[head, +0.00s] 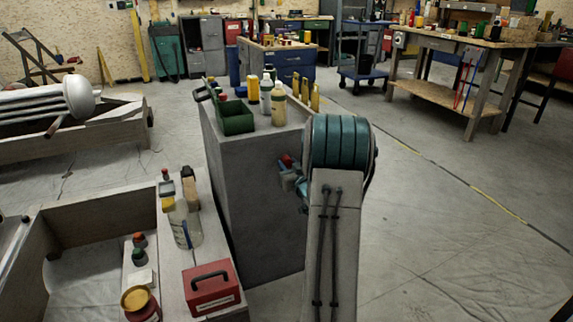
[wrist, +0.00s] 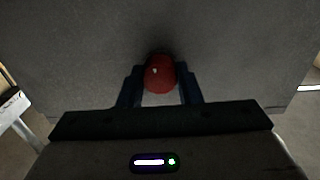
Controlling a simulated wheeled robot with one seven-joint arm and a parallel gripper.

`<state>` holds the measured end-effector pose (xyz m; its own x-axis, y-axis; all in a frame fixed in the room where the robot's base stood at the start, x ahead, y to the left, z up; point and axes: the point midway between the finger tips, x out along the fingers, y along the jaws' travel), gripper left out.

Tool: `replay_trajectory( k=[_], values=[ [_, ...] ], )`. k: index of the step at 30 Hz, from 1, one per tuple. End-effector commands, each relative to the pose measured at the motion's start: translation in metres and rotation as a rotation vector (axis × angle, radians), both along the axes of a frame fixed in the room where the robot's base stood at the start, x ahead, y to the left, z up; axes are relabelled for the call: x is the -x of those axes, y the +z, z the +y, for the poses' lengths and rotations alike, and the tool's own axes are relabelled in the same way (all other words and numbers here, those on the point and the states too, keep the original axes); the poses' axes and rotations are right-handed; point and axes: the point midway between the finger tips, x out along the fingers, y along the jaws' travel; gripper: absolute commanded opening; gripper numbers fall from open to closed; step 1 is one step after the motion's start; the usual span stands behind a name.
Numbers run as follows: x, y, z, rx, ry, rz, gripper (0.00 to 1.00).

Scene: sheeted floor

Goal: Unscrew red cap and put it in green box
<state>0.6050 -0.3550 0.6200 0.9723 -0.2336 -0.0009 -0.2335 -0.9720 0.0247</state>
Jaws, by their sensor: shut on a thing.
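The red cap (wrist: 160,74) sits between the two dark fingers of my gripper (wrist: 161,82) in the wrist view, with a grey surface behind it. In the head view the red cap (head: 287,160) shows small beside the right face of the grey cabinet (head: 252,200). My gripper (head: 290,174) is shut on it, and my arm partly covers that spot. I cannot tell whether the cap touches the cabinet face. The green box (head: 235,117), open at the top, stands on the cabinet top, up and left of my gripper.
Several bottles (head: 278,106) and yellow items stand around the green box on the cabinet top. A lower bench at left holds a red toolbox (head: 211,287), a clear bottle (head: 185,222) and jars. A workbench (head: 455,90) stands at back right. Floor to the right is clear.

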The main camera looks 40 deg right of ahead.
Motion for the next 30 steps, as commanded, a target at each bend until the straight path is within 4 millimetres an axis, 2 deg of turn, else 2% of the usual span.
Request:
replay_trajectory(
  k=[8,14,30],
  values=[
    [-0.0007,-0.0065,0.0009,0.261,0.001,0.058,0.04],
    [-0.0008,-0.0002,0.0010,0.507,0.002,0.121,0.04],
    [-0.0010,0.0006,0.0012,1.155,0.002,0.274,0.04]
  ],
)
